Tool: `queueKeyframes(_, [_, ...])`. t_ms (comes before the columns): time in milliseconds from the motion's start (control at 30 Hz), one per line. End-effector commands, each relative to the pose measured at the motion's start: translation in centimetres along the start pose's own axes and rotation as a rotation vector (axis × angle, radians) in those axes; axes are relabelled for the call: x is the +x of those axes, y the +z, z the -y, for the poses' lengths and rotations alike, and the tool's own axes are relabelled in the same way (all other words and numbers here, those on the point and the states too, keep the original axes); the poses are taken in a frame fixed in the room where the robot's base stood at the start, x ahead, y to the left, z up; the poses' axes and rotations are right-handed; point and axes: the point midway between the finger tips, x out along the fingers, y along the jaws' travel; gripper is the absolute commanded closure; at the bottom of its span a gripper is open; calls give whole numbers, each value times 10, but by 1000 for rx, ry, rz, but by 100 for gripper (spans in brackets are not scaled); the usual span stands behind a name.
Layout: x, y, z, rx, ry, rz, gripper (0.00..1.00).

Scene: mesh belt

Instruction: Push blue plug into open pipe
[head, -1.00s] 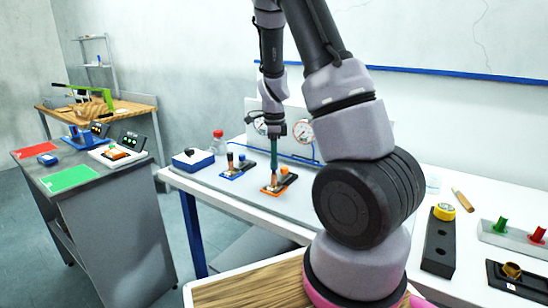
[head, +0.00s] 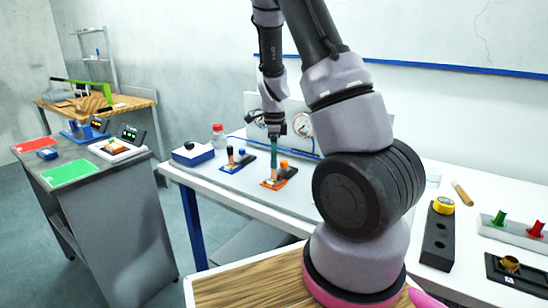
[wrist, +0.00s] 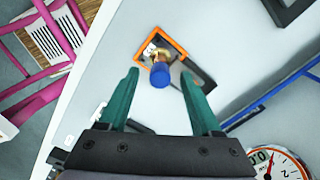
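My gripper (wrist: 160,72) is open, with teal fingers pointing down over an orange-edged stand (wrist: 182,50) on the white table. In the wrist view a round blue plug (wrist: 160,76) shows between the fingertips, with clear gaps on both sides. It appears to be above the short copper-coloured pipe (wrist: 161,57); how deep it sits cannot be told. In the head view the fingers (head: 273,160) hide the pipe's top and the plug there. A blue-edged stand (head: 232,168) to the left holds a dark-topped pipe and another blue plug (head: 241,152).
Pressure gauges (head: 303,124) and blue piping stand behind the stands. A blue-and-white box (head: 192,155) and a red-capped bottle (head: 218,136) are to the left.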

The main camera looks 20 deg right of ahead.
Motion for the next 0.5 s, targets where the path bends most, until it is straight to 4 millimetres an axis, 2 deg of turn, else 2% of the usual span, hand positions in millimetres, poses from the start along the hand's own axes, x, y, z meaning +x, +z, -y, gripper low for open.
queueKeyframes(167, [-2,0,0,-1,-1,0,34])
queueKeyframes(267, [-11,1,0,-2,-2,2,34])
queueKeyframes(500, [-58,1,1,-1,-5,3,34])
